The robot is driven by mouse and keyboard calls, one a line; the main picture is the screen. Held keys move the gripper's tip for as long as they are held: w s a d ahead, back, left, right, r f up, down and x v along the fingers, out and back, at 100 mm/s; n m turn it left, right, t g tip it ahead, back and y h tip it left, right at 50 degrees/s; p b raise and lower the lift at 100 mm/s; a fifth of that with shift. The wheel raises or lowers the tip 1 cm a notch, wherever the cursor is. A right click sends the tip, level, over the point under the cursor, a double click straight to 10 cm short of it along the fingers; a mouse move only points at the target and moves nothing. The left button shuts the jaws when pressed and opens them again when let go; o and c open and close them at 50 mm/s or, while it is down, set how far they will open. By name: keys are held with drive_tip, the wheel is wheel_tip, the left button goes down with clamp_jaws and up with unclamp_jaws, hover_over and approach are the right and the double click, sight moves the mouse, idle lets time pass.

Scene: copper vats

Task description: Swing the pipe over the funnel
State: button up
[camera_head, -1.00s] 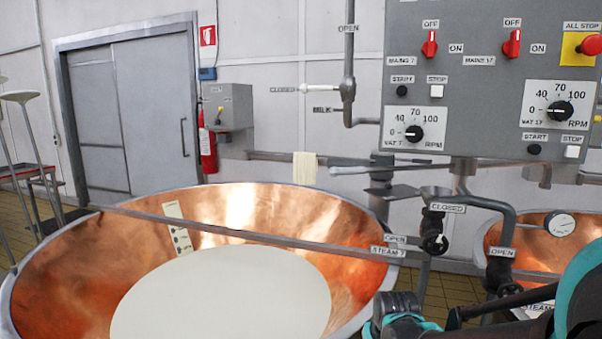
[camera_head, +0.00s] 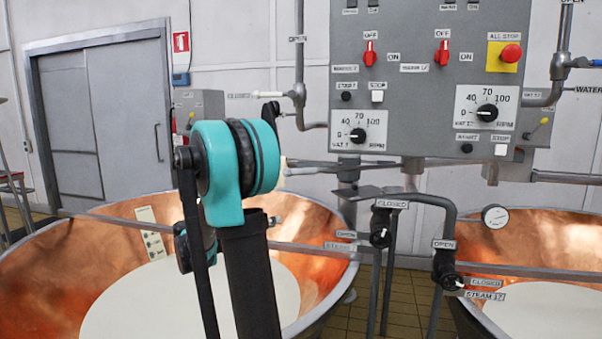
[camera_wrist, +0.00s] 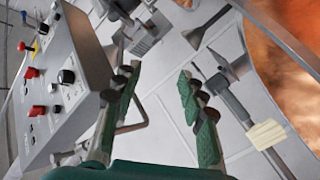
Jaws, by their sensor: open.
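A grey horizontal pipe (camera_head: 320,164) with a pale tip runs below the control panel in the head view. A small dark funnel-like cup with a flat plate (camera_head: 372,191) stands lower and to its right, beside the upright valve pipework; its mouth is hard to make out. My gripper (camera_wrist: 157,95) is open in the wrist view, its two green-padded fingers apart with nothing between them. Grey pipework with a pale cloth (camera_wrist: 267,134) lies to the right of the fingers there, apart from them. In the head view my arm hides the gripper's fingers.
The control panel (camera_head: 425,65) is above the pipe and shows left of my fingers in the wrist view (camera_wrist: 62,85). A copper vat (camera_head: 60,285) of white liquid fills the lower left; another copper vat (camera_head: 560,250) is at right. Valve pipes (camera_head: 448,225) stand between them.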

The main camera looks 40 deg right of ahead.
sight(303, 171)
drive_tip(key=w+a+r+m+g+h, duration=0.2)
drive_tip(key=w+r+m+g+h, duration=0.3)
drive_tip(key=r, duration=0.3)
drive_tip(key=shift+m+t+y, duration=0.4)
drive_tip(key=shift+m+t, duration=0.1)
drive_tip(key=shift+m, duration=0.1)
drive_tip(key=x, duration=1.7)
drive_tip(key=shift+s+r, duration=0.2)
drive_tip(key=shift+r, duration=0.1)
clamp_jaws()
